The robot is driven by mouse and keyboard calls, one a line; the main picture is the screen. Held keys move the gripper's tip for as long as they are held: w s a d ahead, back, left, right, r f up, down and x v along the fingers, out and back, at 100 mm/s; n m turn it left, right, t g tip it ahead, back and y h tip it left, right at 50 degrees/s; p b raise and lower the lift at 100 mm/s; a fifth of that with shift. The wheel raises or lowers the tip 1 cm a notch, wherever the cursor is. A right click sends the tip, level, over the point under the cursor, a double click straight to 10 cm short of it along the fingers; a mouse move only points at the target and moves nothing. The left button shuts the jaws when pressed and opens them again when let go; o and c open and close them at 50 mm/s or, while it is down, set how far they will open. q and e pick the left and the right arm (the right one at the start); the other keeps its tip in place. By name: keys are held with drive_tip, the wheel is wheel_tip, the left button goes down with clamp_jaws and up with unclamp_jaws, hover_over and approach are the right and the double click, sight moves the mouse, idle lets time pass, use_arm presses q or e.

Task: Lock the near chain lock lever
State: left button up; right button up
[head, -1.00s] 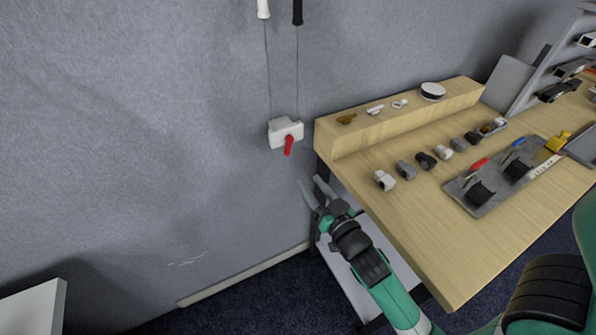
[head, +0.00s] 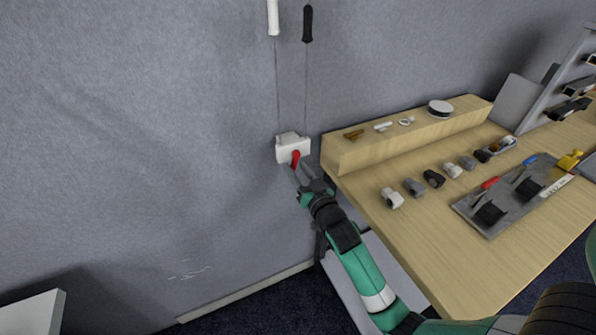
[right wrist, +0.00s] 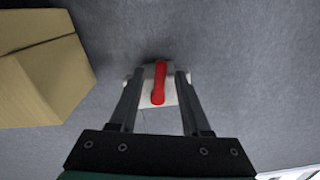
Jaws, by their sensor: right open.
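The chain lock is a white box (head: 287,146) on the grey wall, left of the wooden table, with a red lever (head: 295,158) on its front. Two cords run up from the box to a white handle and a black handle. In the right wrist view the red lever (right wrist: 159,83) lies between the two open fingers, with the white box (right wrist: 147,98) behind it. My right gripper (head: 304,174) is open, just below and in front of the lever. Contact with the lever cannot be told. My left gripper is not in view.
The wooden table (head: 420,245) stands right of the lock, its raised shelf (head: 375,153) close to the box. Several small parts and a grey tray (head: 483,222) lie on it. The wall left of the lock is clear. A white surface (head: 32,312) shows at lower left.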

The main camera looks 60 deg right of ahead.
clamp_jaws()
drive_tip(key=n, duration=0.1)
drive_tip(key=n+p, duration=0.2)
drive_tip(key=shift+s+d, duration=0.25)
drive_tip(key=shift+d, duration=0.05)
unclamp_jaws()
